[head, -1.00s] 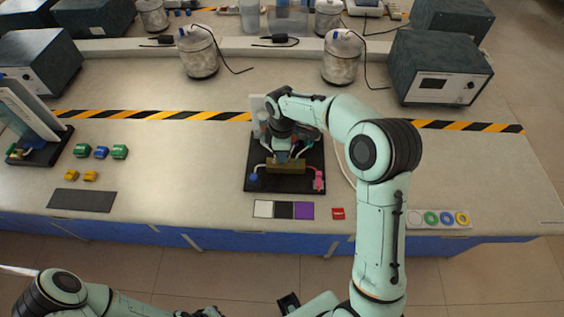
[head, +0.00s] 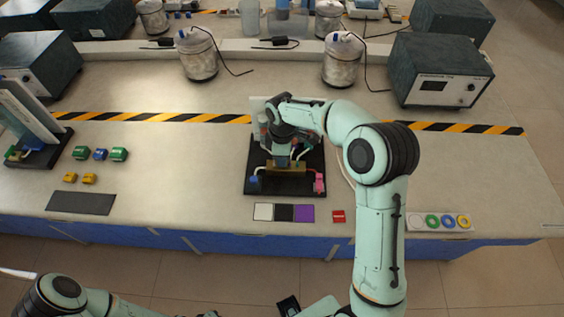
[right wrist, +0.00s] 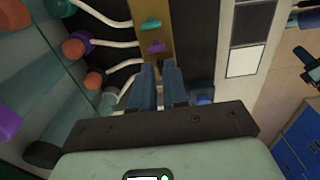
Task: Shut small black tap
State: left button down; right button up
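The tap rig stands on a black base (head: 288,186) in the middle of the bench, with a brass bar (head: 290,171) along its front. My right gripper (head: 281,165) is over the left part of this bar, pointing down. In the right wrist view the bar (right wrist: 151,30) carries a green tap (right wrist: 150,23) and a purple tap (right wrist: 154,47). The right gripper's two fingers (right wrist: 158,66) reach the bar's near part with a narrow gap between them. No black tap can be made out; the fingers cover that part of the bar.
Hoses run from the bar to coloured caps, one purple (right wrist: 76,47). A blue fitting (head: 254,183) and a pink one (head: 319,183) flank the bar. White, black and purple squares (head: 284,213) and a red block (head: 338,216) lie in front.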

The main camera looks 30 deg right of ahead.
jog(key=shift+f, duration=0.6)
jog(key=shift+r, duration=0.35)
dwell(0.4)
grip_shut()
jog(key=m, duration=0.6)
jog(key=shift+m, duration=0.4)
